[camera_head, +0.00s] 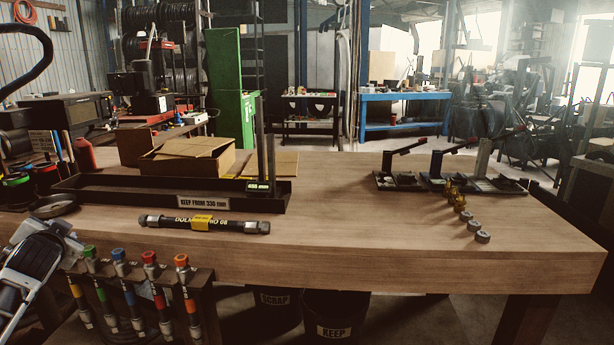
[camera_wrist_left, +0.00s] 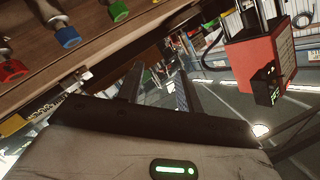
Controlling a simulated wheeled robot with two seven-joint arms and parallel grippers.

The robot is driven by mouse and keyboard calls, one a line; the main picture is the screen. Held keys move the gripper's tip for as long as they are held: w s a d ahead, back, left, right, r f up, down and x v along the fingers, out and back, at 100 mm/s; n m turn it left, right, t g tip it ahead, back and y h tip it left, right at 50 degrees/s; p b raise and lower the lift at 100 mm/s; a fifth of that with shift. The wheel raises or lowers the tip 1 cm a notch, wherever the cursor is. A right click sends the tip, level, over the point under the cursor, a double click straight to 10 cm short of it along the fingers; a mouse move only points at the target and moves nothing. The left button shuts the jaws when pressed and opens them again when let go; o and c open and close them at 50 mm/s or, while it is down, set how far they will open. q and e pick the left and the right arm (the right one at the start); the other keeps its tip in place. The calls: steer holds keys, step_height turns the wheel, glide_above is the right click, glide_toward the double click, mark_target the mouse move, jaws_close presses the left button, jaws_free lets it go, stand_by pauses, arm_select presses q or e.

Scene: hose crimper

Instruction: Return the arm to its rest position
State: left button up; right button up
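My left arm (camera_head: 30,262) comes in at the lower left of the head view, beside the bench's front edge and left of the hanging hose rack. In the left wrist view, the two dark fingers of my left gripper (camera_wrist_left: 158,72) stand apart with nothing between them, only the floor behind. The gripper is open and empty. Its fingertips are hard to make out in the head view. My right arm and gripper are in neither view.
The wooden bench (camera_head: 360,235) carries a labelled hose (camera_head: 203,224), a black tray (camera_head: 110,196), cardboard boxes, clamps (camera_head: 440,182) and several fittings (camera_head: 468,214). A rack of colour-capped hoses (camera_head: 203,285) hangs at the front, close to my left arm. The bench's middle is clear.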

arm_select(q)
step_height(320, 180, up, 3)
steer(key=w+d+t+h, duration=0.2)
steer(key=t, duration=0.1)
steer(key=s+d+f+m+g+h, duration=0.1)
steer(key=s+d+f+h, duration=0.3)
steer(key=d+f, duration=0.55)
steer(key=s+d+f+m+g+h, duration=0.15)
steer(key=s+d+f, duration=0.35)
steer(key=d+f, duration=0.5)
steer(key=s+d+f+n+g+h, duration=0.1)
steer(key=s+d+f+h, duration=0.1)
steer(key=s+d+f, duration=0.3)
steer(key=s+d+f+n+g+h, duration=0.1)
steer(key=s+d+f, duration=0.5)
steer(key=s+d, duration=0.6)
steer(key=s+g+h, duration=0.1)
steer(key=s, duration=0.7)
steer(key=shift+s, duration=0.15)
